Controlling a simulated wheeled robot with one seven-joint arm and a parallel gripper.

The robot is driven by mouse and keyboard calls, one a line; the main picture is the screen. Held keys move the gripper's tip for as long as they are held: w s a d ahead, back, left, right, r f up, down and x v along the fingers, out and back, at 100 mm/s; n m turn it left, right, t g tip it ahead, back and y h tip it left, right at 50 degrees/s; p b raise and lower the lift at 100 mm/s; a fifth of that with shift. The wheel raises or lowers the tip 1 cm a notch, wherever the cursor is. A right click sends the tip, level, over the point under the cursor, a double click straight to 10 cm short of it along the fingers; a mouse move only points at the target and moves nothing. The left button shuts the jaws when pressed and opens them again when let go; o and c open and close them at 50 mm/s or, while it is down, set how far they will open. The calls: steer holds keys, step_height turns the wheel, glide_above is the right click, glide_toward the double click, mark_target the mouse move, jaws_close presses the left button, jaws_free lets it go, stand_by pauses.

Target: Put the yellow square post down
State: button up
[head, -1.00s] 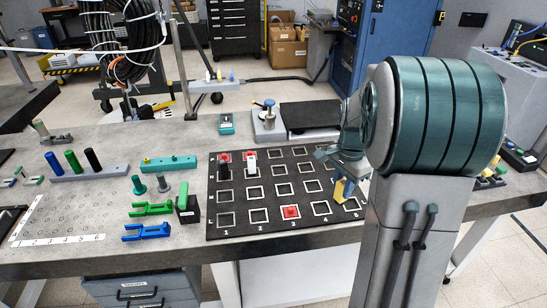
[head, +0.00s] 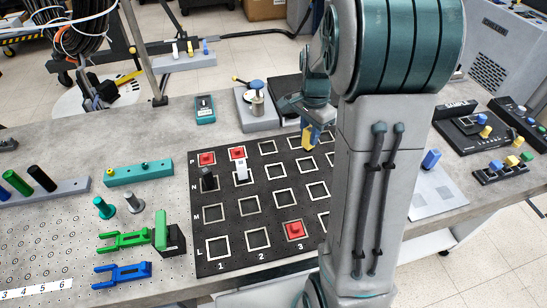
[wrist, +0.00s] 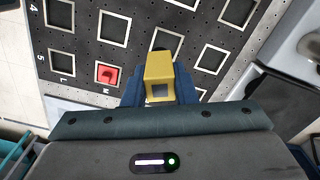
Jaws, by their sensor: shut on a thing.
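My gripper (wrist: 160,88) is shut on the yellow square post (wrist: 160,68), whose hollow-looking square end faces the wrist camera. In the head view my gripper (head: 312,124) holds the post (head: 308,138) at the back right part of the black board (head: 215,262). I cannot tell whether the post touches the board. The board has white square outlines with letters and numbers along its edges. My arm hides the board's right part.
A grey stand (head: 256,113) is behind the board. A light plate with a blue post (head: 431,159) and coloured-peg trays lie to the right.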

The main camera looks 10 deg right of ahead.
steer(key=shift+w+a+f+p, duration=0.25)
steer(key=shift+a+f+p, duration=0.05)
steer(key=shift+a+f, duration=1.25)
steer(key=shift+w+a+f+p, duration=0.25)
steer(key=shift+a+f, duration=1.15)
steer(key=shift+f, duration=0.2)
steer(key=shift+w+a+f+p, duration=0.25)
steer(key=shift+a+f+p, duration=0.05)
steer(key=shift+a+f, duration=1.25)
steer(key=shift+d+f, duration=0.1)
steer(key=shift+f, duration=0.15)
steer(key=o, duration=1)
